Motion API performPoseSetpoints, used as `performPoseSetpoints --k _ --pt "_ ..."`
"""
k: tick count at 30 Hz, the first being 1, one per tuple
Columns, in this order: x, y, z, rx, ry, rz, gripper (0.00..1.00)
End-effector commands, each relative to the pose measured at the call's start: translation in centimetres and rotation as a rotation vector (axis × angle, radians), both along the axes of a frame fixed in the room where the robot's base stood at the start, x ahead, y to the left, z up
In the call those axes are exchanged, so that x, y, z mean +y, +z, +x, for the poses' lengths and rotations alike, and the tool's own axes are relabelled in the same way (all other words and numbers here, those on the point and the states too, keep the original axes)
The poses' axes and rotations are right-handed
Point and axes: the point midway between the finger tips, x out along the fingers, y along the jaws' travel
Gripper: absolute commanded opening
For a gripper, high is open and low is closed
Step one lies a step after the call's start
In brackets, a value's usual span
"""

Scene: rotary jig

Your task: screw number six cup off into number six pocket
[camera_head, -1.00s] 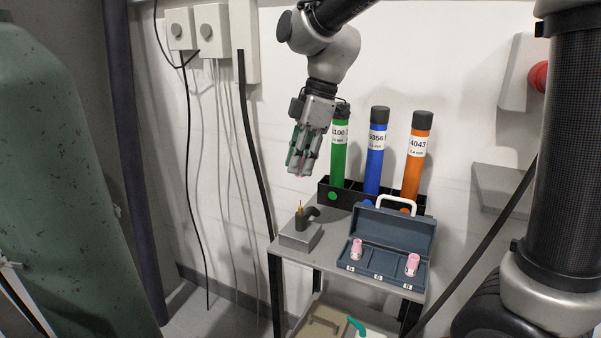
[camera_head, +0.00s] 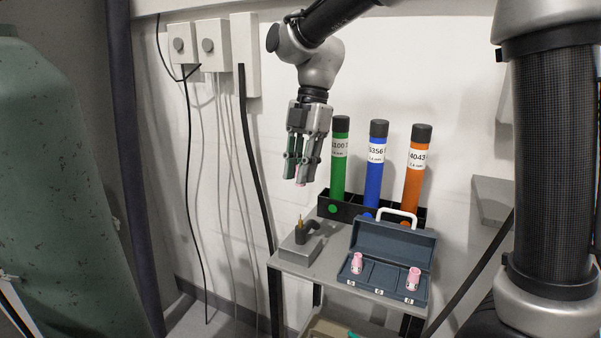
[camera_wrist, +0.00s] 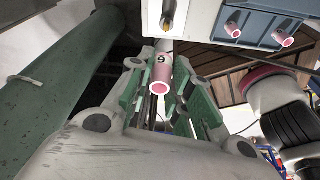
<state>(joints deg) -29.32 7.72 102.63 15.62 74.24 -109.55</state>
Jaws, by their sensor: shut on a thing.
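My gripper (camera_head: 302,172) hangs above the grey torch stand, pointing down. In the wrist view its green-padded fingers (camera_wrist: 160,95) are shut on a pink cup (camera_wrist: 158,80) marked with what reads as a 6 or 9. The cup's pink tip (camera_head: 300,184) shows below the fingers in the head view. The torch head (camera_head: 301,228) stands upright in its stand with a bare brass tip, below and apart from the cup. The blue case (camera_head: 390,240) is open. One pink cup (camera_head: 357,263) stands in its left pocket and another (camera_head: 413,279) in its right. The middle pocket (camera_head: 384,275) looks empty; the pocket numbers are unreadable.
A black rack (camera_head: 340,208) with green, blue and orange tubes stands behind the case. The grey stand (camera_head: 300,247) is at the cart's left. A green cylinder (camera_head: 60,180) stands far left. The air around my gripper looks free.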

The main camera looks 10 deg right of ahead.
Motion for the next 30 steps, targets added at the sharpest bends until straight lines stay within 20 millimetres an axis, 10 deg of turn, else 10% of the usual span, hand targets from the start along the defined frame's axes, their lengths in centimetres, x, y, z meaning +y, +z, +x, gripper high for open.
performPoseSetpoints --k 30 --pt "0.0 4.0 0.0 0.0 -0.001 0.0 0.08"
